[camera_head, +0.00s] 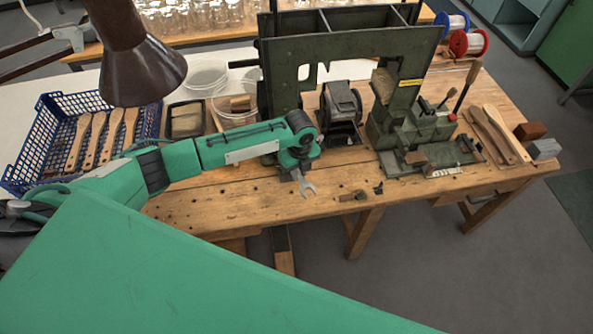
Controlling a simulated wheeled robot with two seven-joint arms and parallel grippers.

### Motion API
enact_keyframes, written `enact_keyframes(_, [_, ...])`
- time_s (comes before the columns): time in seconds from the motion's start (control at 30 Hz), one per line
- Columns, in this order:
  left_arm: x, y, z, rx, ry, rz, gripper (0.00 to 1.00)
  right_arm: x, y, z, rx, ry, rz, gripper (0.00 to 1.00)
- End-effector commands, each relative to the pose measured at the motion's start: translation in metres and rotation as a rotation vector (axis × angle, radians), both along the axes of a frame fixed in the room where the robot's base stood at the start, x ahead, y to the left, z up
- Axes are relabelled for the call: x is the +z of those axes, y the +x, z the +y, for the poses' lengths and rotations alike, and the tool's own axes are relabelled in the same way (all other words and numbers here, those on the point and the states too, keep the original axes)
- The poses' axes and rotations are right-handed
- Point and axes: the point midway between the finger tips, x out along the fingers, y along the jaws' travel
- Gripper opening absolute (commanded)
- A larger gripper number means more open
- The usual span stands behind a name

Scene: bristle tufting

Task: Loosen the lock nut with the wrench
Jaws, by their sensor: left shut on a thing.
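My left gripper (292,173) is at the front edge of the wooden bench, near its middle, on the green arm that comes in from the left. It is shut on a wrench (305,188). The wrench's open grey jaw points down and toward the front of the bench, clear of the machine. The dark green tufting machine (416,124) stands to the right of the gripper. I cannot make out the lock nut; it is too small or hidden in this view. My right gripper is not in view.
A blue basket (43,131) of wooden brush handles stands at left. Wooden handles (508,134) and blocks (531,131) lie at right. A brown lamp (140,75) hangs upper left.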

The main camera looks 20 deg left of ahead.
Motion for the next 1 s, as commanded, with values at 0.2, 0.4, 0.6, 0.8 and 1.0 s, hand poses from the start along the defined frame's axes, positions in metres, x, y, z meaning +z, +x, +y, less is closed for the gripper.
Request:
enact_keyframes(0.2, [0.000,0.006,-0.008,0.056,-0.004,0.000,0.00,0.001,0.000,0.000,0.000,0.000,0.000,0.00])
enact_keyframes(0.4, [0.000,0.010,-0.011,0.099,-0.003,0.001,0.00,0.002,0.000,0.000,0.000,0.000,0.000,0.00])
enact_keyframes(0.6, [0.000,0.015,-0.014,0.138,-0.003,0.001,0.00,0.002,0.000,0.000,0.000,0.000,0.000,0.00])
enact_keyframes(0.8, [0.000,0.022,-0.018,0.195,-0.003,0.001,0.00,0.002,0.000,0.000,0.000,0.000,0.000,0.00])
enact_keyframes(1.0, [0.000,0.022,-0.019,0.200,-0.003,0.001,0.00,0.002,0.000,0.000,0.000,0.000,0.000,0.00])
